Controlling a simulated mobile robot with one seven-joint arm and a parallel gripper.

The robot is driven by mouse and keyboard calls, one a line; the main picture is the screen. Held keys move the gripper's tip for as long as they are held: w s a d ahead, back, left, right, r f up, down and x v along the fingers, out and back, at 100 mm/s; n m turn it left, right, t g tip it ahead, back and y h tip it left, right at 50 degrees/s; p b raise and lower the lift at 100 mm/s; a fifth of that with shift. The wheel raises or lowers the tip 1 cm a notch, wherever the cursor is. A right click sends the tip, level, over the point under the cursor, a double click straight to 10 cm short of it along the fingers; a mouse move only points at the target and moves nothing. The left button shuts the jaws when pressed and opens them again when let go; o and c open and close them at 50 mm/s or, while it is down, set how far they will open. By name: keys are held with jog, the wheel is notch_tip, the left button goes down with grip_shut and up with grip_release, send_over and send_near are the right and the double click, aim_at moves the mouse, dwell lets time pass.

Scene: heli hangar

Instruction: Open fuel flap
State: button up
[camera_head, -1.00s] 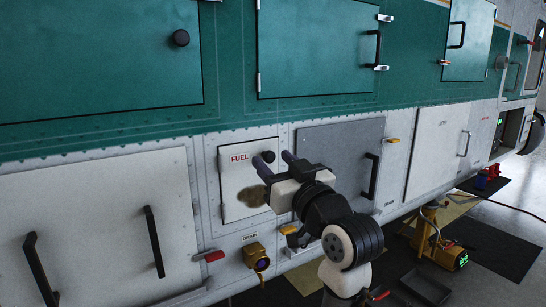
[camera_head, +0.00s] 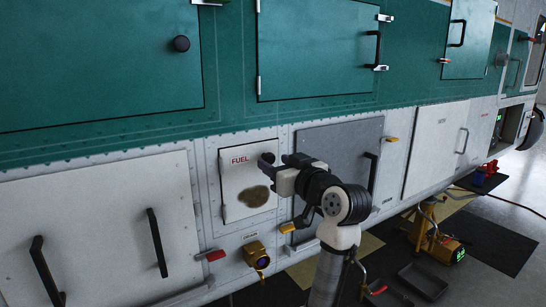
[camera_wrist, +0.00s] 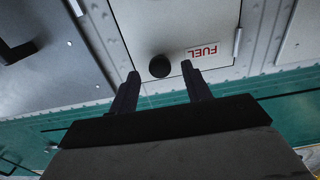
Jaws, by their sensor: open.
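The fuel flap (camera_head: 240,182) is a pale panel in the white lower hull, with red "FUEL" lettering and a brown stain. It looks shut and flush, with hinges on its left edge in the head view. It also shows, upside down, in the wrist view (camera_wrist: 190,20). Its round black knob (camera_wrist: 160,66) sits near the edge opposite the hinges; in the head view the gripper partly hides it. My gripper (camera_head: 270,165) is open and empty in front of the flap. In the wrist view the fingertips (camera_wrist: 160,70) lie either side of the knob; I cannot tell whether they touch it.
A grey panel with a black handle (camera_head: 340,140) is right of the flap. A large white panel (camera_head: 100,220) is to the left. A brass drain fitting (camera_head: 257,256) and a red latch (camera_head: 215,255) sit below. A yellow stand (camera_head: 435,248) and black tray (camera_head: 423,281) are on the floor.

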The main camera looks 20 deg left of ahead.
jog(key=shift+x, duration=1.15)
grip_shut()
